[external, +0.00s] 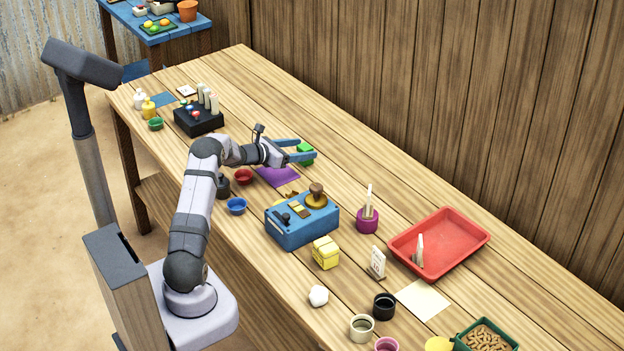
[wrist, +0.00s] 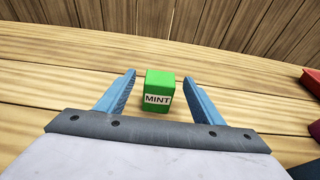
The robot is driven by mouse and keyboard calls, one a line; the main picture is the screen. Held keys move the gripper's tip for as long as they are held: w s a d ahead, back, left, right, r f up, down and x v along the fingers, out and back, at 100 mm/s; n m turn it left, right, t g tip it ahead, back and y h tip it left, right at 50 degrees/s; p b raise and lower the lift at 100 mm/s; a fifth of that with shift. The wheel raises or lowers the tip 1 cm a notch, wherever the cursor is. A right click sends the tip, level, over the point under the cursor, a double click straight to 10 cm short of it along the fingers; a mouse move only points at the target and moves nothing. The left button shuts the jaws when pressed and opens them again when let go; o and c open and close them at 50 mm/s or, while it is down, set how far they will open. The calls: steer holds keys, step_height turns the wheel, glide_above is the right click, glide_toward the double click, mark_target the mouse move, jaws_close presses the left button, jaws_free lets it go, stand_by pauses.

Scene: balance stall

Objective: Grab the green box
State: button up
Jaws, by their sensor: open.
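The green box (external: 306,150) stands on the wooden table toward its far side, partly hidden by a finger in the external view. In the wrist view the green box (wrist: 160,88) is upright and carries a white label reading MINT. My gripper (external: 301,149) is open, with its blue fingers reaching out low over the table. In the wrist view my gripper (wrist: 158,82) has one finger on each side of the box, with a visible gap on both sides. The fingers do not appear to touch it.
A purple sheet (external: 278,176) lies beneath my gripper. A blue box with a stamp (external: 302,231), a purple cup (external: 367,221) and a red tray (external: 484,241) stand to the right. A black rack (external: 199,124) stands to the left. The table behind the green box is clear up to the plank wall.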

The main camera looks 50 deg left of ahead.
mark_target(300, 148)
steer(key=c, duration=1.2)
steer(key=shift+r, duration=0.15)
step_height(300, 148, up, 10)
steer(key=shift+f, duration=0.1)
